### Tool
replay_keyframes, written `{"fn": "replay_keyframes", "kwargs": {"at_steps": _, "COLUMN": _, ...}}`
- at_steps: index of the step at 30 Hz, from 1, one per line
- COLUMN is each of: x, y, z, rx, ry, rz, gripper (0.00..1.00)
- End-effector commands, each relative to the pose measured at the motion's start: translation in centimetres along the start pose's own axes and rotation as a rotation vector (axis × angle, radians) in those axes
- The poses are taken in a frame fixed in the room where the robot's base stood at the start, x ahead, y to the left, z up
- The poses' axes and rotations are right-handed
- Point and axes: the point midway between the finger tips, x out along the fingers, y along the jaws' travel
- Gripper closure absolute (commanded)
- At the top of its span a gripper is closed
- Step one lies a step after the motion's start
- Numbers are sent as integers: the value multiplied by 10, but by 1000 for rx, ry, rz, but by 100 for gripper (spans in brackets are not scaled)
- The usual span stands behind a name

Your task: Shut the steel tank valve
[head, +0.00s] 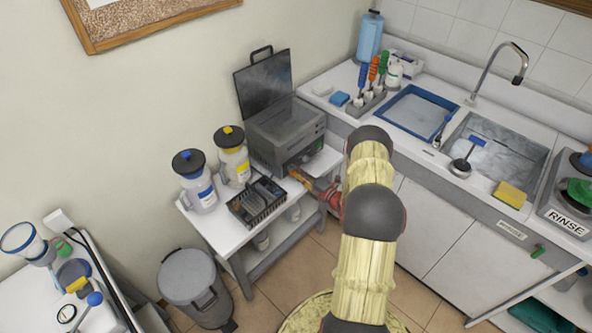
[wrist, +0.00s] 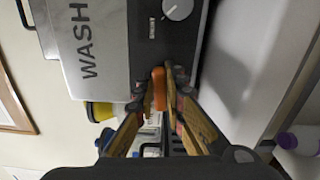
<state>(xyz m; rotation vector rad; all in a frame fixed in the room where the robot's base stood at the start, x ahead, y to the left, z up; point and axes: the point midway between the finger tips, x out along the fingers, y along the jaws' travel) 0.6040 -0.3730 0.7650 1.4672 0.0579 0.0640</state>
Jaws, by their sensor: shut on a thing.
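The steel tank (head: 287,132) stands on the back of the small white side table, with its dark lid (head: 263,83) raised. In the wrist view the tank's front (wrist: 95,45) reads WASH and fills the upper left. The orange valve handle (wrist: 158,90) sticks out below its dark panel. My gripper (wrist: 161,84) is shut on this handle, one finger on each side. In the head view my gripper (head: 299,177) reaches the tank's lower front from the right. The valve body behind the fingertips is mostly hidden.
A black rack (head: 247,212) and jugs with blue (head: 201,192) and yellow (head: 236,165) lids stand beside the tank. A grey bin (head: 190,275) is on the floor. The sink counter (head: 432,160) is at right. A dial (wrist: 178,9) sits on the tank front.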

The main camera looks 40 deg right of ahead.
Motion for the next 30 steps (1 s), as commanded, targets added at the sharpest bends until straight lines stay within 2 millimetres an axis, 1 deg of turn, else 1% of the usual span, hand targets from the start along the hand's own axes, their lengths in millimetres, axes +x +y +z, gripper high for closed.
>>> {"fn": "replay_keyframes", "kwargs": {"at_steps": 9, "x": 0, "y": -1, "z": 1, "rx": 103, "ry": -3, "rz": -1, "gripper": 100}}
{"fn": "replay_keyframes", "kwargs": {"at_steps": 24, "x": -1, "y": -2, "z": 1, "rx": 120, "ry": -4, "rz": -2, "gripper": 100}}
{"fn": "replay_keyframes", "kwargs": {"at_steps": 25, "x": -1, "y": -2, "z": 1, "rx": 120, "ry": -4, "rz": -2, "gripper": 88}}
{"fn": "replay_keyframes", "kwargs": {"at_steps": 30, "x": 0, "y": -2, "z": 1, "rx": 119, "ry": -2, "rz": -1, "gripper": 78}}
